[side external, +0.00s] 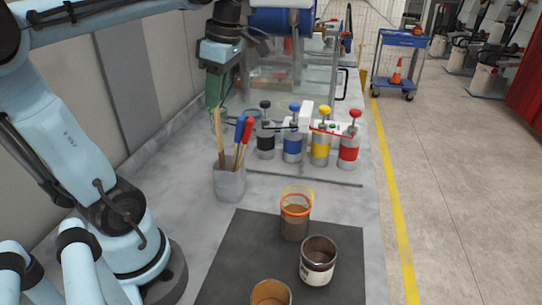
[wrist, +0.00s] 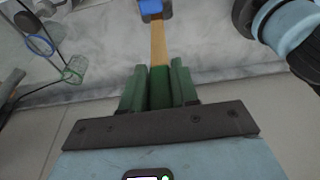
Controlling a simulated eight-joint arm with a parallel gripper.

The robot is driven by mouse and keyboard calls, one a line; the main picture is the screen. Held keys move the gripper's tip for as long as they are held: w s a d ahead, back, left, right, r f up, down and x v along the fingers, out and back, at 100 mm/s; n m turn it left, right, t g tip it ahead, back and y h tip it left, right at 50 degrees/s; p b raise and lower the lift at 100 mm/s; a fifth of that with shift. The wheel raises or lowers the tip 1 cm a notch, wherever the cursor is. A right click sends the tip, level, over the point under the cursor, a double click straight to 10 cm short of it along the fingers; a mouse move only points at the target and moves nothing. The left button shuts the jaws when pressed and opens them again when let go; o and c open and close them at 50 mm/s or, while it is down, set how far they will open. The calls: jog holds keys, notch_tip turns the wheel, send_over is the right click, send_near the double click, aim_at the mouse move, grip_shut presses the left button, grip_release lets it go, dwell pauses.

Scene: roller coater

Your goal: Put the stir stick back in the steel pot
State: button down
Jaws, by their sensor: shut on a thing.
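My gripper (side external: 215,88) has green fingers and points down above the grey steel pot (side external: 230,185). In the wrist view my gripper (wrist: 158,85) is shut on the green upper end of the wooden stir stick (wrist: 158,45). In the side view the stir stick (side external: 219,145) hangs nearly upright below the fingers, and its lower end meets the pot's mouth. I cannot tell how deep its tip is. A blue-handled tool (side external: 239,130) and a red-handled tool (side external: 246,134) stand in the pot, right of the stick.
Several bottles with coloured caps, such as the red one (side external: 348,150), stand right of the pot. In front, a dark mat (side external: 237,255) holds an orange-rimmed cup (side external: 295,222), a tin (side external: 318,265) and another cup (side external: 271,293). Bare bench lies between pot and mat.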

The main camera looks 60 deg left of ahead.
aim_at(219, 124)
jog(key=shift+w+d+x, duration=0.15)
jog(key=shift+x, duration=0.7)
jog(key=shift+w+d+x, duration=0.1)
jog(key=shift+x, duration=0.75)
jog(key=shift+f, duration=0.15)
jog(key=shift+w+d+x, duration=0.15)
jog(key=shift+x, duration=0.7)
jog(key=shift+w+d+x, duration=0.1)
jog(key=shift+x, duration=0.7)
jog(key=shift+f, duration=0.1)
jog(key=c, duration=0.8)
grip_release()
